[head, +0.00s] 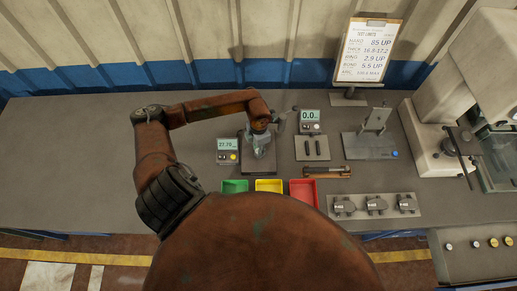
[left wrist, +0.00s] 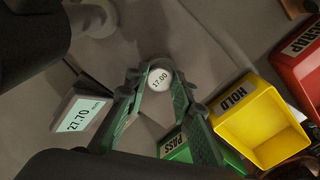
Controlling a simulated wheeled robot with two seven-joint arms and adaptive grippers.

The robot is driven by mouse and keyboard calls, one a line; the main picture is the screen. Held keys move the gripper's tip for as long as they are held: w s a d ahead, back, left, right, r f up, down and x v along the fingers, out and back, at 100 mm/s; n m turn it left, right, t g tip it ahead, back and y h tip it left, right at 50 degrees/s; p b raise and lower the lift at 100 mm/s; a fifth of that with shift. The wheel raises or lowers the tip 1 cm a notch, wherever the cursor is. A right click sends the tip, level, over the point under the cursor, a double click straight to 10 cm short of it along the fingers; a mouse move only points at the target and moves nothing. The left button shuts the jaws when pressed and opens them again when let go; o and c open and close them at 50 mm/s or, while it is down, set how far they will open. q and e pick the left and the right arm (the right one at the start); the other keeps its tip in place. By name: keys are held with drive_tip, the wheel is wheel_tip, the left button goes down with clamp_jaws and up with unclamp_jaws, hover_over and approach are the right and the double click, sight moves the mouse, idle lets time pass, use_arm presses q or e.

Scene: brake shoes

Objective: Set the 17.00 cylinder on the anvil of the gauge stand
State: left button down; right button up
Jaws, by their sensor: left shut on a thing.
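The 17.00 cylinder (left wrist: 160,77) shows its round white end face with "17.00" on it in the left wrist view. My left gripper (left wrist: 158,88) is shut on it, with one green finger on each side. In the head view my left gripper (head: 260,146) is over the dark base of the gauge stand (head: 262,167), beside a display reading 27.70 (head: 228,150). That display also shows in the left wrist view (left wrist: 79,119). The gripper hides the anvil in the head view, and I cannot tell whether the cylinder touches it. My right gripper is not in view.
Green (head: 235,186), yellow (head: 268,185) and red (head: 303,189) bins stand in front of the stand. A second gauge reading 0.0 (head: 311,116) is to the right. A clipboard (head: 367,52) stands behind. The bench's left side (head: 70,160) is clear.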

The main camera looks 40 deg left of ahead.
use_arm(q)
drive_tip(key=c, duration=1.7)
unclamp_jaws()
drive_tip(key=shift+f, duration=0.1)
drive_tip(key=shift+o, duration=0.2)
drive_tip(key=shift+r+p, duration=0.3)
wheel_tip(320, 180, up, 12)
drive_tip(key=b, duration=0.1)
drive_tip(key=shift+b, duration=0.35)
drive_tip(key=shift+f, duration=0.1)
